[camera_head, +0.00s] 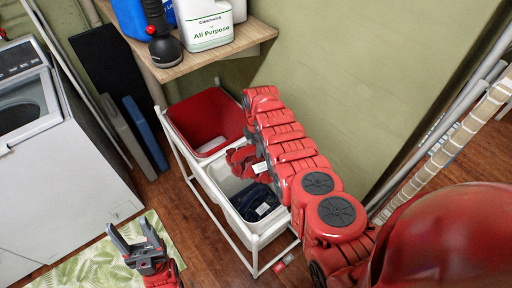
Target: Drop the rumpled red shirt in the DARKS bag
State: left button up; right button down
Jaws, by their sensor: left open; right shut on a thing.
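The rumpled red shirt (239,158) is bunched above the middle section of a white-framed laundry sorter (233,240). My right gripper (254,147) is shut on it, mostly hidden by my red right arm. The sorter has a red-lined bag (203,115) at the back, a white bag (221,179) in the middle and a front bag holding dark blue cloth (256,203). Small white labels show, but I cannot read which says DARKS. Whether the shirt touches a bag is unclear. My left gripper (130,231) is open and empty at the lower left, over the leafy mat.
A wooden shelf (215,52) with an All Purpose jug (207,25) and other bottles overhangs behind the sorter. A white washer (60,150) stands left. A leafy green mat (95,268) lies on the wood floor. Pipes (440,140) lean along the right wall.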

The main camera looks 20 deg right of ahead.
jog(key=shift+c, duration=1.8)
grip_release()
jog(key=shift+r+p, duration=0.35)
jog(key=shift+r, duration=0.25)
notch_tip(320, 180, up, 2)
jog(key=shift+w+p, duration=0.1)
jog(key=shift+p, duration=0.35)
notch_tip(320, 180, up, 7)
jog(key=b, duration=0.3)
notch_tip(320, 180, up, 7)
jog(key=p, duration=0.5)
jog(key=shift+r, duration=0.15)
